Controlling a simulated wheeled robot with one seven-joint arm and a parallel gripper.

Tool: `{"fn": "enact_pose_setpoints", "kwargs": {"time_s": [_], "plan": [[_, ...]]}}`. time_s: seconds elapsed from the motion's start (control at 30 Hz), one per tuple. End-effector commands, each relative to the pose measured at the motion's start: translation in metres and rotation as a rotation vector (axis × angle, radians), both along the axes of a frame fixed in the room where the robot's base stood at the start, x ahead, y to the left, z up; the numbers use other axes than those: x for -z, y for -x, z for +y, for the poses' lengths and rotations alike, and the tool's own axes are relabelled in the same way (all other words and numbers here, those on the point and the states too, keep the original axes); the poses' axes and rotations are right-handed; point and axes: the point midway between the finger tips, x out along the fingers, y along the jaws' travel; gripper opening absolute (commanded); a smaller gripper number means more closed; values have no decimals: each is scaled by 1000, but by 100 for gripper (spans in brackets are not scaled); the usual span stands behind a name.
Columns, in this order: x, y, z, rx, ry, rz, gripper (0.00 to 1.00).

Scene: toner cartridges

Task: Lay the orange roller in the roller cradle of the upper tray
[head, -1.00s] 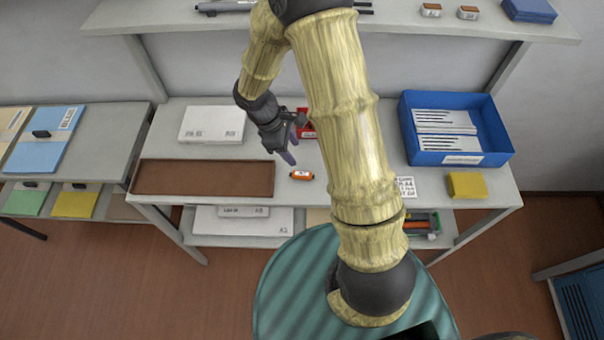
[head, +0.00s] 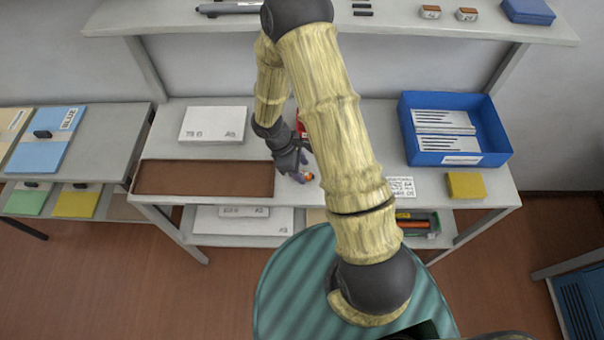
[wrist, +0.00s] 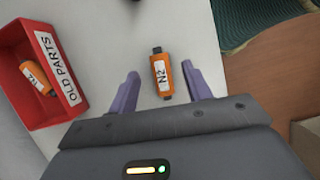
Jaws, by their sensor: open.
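A short orange piece with dark ends and a white N2 label (wrist: 161,76) lies on the table. In the head view only part of this orange piece (head: 309,177) shows beside my gripper (head: 302,175). In the wrist view my gripper (wrist: 160,72) is open, its purple fingers on either side of the piece, with gaps visible. On the lower shelf, a longer orange rod (head: 413,225) lies in a grey-green tray (head: 434,216), partly behind my arm. I cannot tell for sure which is the roller. No roller cradle is clearly visible.
A red OLD PARTS bin (wrist: 70,97) holding another orange N2 piece (wrist: 36,77) stands to the left in the wrist view. A brown mat (head: 205,178), blue bin (head: 497,125) and yellow block (head: 465,185) share the table. Dark and grey parts sit on the top shelf (head: 400,22).

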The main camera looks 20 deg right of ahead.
Motion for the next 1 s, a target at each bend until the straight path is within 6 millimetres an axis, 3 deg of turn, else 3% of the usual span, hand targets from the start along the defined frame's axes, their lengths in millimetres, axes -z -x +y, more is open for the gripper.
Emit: {"fn": "enact_pose_setpoints", "kwargs": {"time_s": [0.2, 0.73, 0.9, 1.0], "plan": [[21, 4, -8, -1, 1, 1, 49], [22, 4, -8, 0, 0, -1, 49], [22, 4, -8, 0, 0, -1, 16], [22, 4, -8, 0, 0, -1, 1]]}}
